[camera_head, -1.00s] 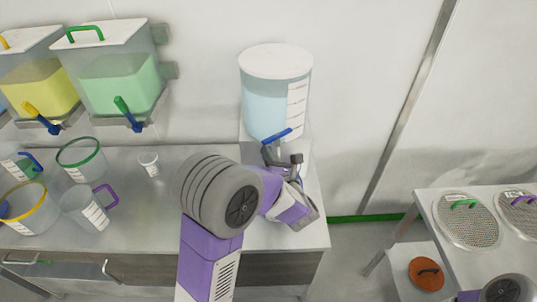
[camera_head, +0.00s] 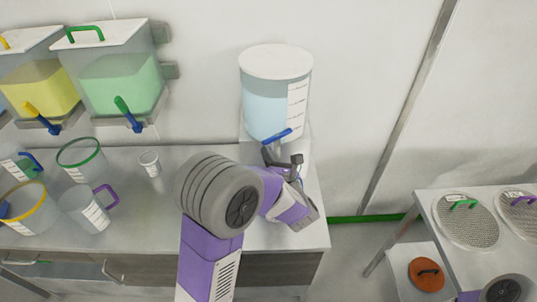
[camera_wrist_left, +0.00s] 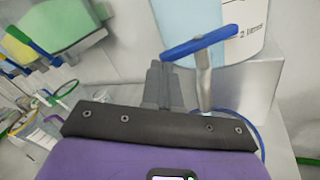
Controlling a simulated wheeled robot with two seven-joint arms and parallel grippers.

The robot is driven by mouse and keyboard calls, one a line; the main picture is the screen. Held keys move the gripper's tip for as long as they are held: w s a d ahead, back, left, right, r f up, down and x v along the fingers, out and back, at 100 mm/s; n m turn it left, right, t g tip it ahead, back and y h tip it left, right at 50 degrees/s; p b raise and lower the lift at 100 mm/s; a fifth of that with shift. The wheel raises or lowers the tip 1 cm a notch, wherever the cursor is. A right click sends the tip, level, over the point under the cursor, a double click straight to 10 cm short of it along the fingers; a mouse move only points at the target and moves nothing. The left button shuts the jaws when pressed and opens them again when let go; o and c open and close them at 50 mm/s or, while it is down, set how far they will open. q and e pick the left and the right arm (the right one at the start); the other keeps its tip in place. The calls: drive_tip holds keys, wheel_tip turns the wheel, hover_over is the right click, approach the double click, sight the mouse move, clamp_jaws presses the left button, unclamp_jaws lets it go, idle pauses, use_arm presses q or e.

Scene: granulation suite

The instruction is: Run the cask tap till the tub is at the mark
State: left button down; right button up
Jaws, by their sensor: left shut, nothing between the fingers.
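The cask (camera_head: 262,105) is a clear cylinder with a white lid, pale blue liquid and a white scale, at the back of the counter. Its tap has a blue lever (camera_head: 277,136), which also shows slanting up to the right in the left wrist view (camera_wrist_left: 200,43). My left gripper (camera_head: 268,156) is shut and empty, close beside the tap. In the left wrist view its fingers (camera_wrist_left: 163,84) are together just left of the tap stem, below the lever's left end. A blue curved edge (camera_wrist_left: 257,136) under the tap may be the tub's rim. The tub's level and mark are hidden.
Yellow and green tanks (camera_head: 120,85) with taps hang at the left. Several jugs and a small cup (camera_head: 149,164) stand on the steel counter (camera_head: 140,215). A table (camera_head: 430,215) with round mesh screens and an orange lid (camera_head: 424,277) stand at the right.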

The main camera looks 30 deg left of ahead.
idle(0.5)
use_arm(q)
drive_tip(key=shift+w+a, duration=0.4)
drive_tip(key=shift+a, duration=0.05)
drive_tip(key=shift+w+a, duration=0.5)
drive_tip(key=shift+a, duration=0.05)
drive_tip(key=p+v, duration=0.1)
drive_tip(key=v, duration=0.3)
drive_tip(key=shift+s+d, duration=0.2)
